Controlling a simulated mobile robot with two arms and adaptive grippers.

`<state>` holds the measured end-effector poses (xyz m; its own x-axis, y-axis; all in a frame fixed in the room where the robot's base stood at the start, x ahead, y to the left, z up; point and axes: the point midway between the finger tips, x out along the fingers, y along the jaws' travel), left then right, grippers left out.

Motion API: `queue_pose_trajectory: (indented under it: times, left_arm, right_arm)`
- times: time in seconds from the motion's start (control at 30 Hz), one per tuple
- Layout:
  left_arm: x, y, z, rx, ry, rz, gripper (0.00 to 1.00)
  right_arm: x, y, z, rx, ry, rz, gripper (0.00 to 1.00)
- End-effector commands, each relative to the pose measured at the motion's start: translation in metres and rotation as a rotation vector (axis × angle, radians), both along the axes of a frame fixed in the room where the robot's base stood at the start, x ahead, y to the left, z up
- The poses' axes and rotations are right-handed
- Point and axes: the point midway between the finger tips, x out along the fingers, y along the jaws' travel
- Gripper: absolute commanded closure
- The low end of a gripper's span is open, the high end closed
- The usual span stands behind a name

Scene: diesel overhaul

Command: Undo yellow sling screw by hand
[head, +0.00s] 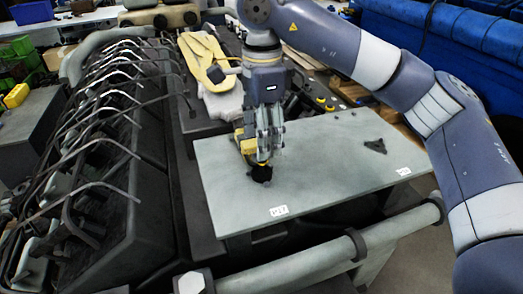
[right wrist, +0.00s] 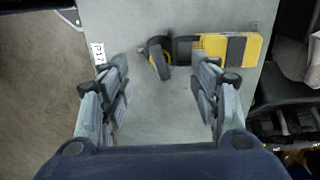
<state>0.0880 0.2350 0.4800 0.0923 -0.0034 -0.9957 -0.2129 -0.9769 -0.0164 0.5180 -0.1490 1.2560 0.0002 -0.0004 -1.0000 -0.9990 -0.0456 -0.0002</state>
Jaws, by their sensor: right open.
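My right gripper (head: 264,152) points down over a grey plate (head: 320,150). In the right wrist view its two fingers (right wrist: 163,78) stand apart with nothing clamped between them. A black screw head or knob with a yellow part (right wrist: 158,58) lies just beyond and between the fingertips, apart from both. In the head view the dark screw (head: 261,173) shows below the gripper, and the gripper hides most of the sling. My left gripper is in neither view.
The plate carries small white labels (head: 279,211) and a black three-armed part (head: 375,146) at right. An engine block with several bent pipes (head: 105,120) stands at left. A pale pipe rail (head: 390,232) runs along the front. The plate's right half is mostly free.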

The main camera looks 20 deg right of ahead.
Motion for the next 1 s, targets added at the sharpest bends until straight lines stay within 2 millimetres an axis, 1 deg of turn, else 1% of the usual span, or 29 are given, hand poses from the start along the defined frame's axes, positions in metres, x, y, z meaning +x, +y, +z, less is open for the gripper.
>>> queue_pose_trajectory:
  times: [0.1,1.0]
  left_arm:
    - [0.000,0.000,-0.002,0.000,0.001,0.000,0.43]
    - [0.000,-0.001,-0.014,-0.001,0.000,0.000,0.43]
  right_arm:
    - [0.000,0.000,0.000,0.000,-0.001,-0.139,0.43]
    - [0.000,0.000,-0.001,-0.001,-0.001,-1.194,0.43]
